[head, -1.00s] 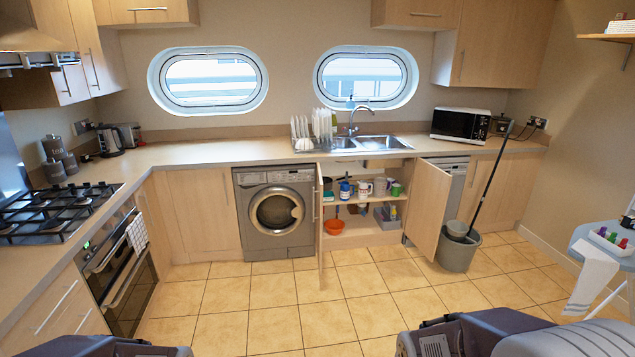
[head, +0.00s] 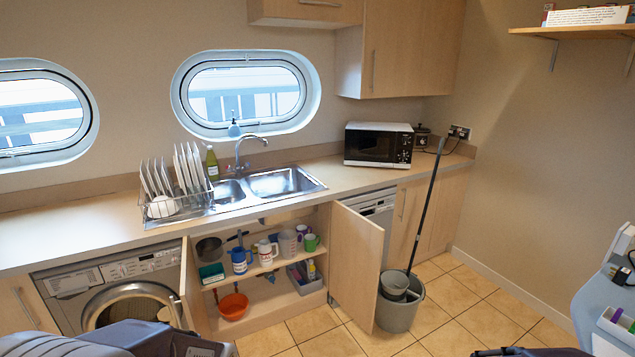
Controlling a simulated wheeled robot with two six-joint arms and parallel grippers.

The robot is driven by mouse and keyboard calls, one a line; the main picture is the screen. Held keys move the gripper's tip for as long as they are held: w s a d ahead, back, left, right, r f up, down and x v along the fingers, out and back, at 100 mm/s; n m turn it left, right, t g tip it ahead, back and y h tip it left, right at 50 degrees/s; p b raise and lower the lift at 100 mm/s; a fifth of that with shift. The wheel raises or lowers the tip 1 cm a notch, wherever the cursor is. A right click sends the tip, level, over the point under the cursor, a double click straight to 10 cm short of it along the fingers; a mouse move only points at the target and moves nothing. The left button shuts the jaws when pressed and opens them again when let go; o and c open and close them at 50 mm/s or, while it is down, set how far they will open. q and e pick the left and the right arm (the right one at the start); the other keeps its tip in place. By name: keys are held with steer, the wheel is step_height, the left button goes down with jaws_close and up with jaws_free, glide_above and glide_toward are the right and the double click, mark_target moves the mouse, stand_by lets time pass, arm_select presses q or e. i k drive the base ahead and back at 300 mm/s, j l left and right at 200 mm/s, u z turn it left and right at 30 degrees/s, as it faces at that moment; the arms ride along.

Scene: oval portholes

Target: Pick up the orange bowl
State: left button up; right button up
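The orange bowl (head: 233,306) sits on the lower level of the open cupboard under the sink, towards its left side. A dark handle or tool hangs or stands just above it; I cannot tell which. The bowl is seen from above and looks upright. Neither of my grippers shows. Only parts of my own arms appear along the bottom edge, at the left and at the right, well short of the cupboard.
The cupboard's right door (head: 357,268) stands open, and its left door (head: 192,285) is open too. A grey bucket (head: 398,312) with a mop leans beside the right door. Mugs and a pan (head: 209,249) fill the upper shelf. Tiled floor (head: 325,335) lies in front.

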mark_target(233, 307)
steer(key=i+u, duration=0.25)
steer(key=i, duration=0.2)
steer(key=i+l+u, duration=0.25)
steer(key=i, duration=0.25)
steer(key=i+l+u, duration=0.3)
steer(key=i, duration=0.15)
steer(key=i+l+u, duration=0.1)
steer(key=i+u, duration=0.25)
steer(key=u, duration=0.15)
steer(key=i+l+u, duration=0.2)
steer(key=i+u, duration=0.25)
steer(key=i+l+u, duration=0.25)
steer(key=u, duration=0.25)
steer(key=i+l+u, duration=0.2)
steer(key=l+u, duration=0.3)
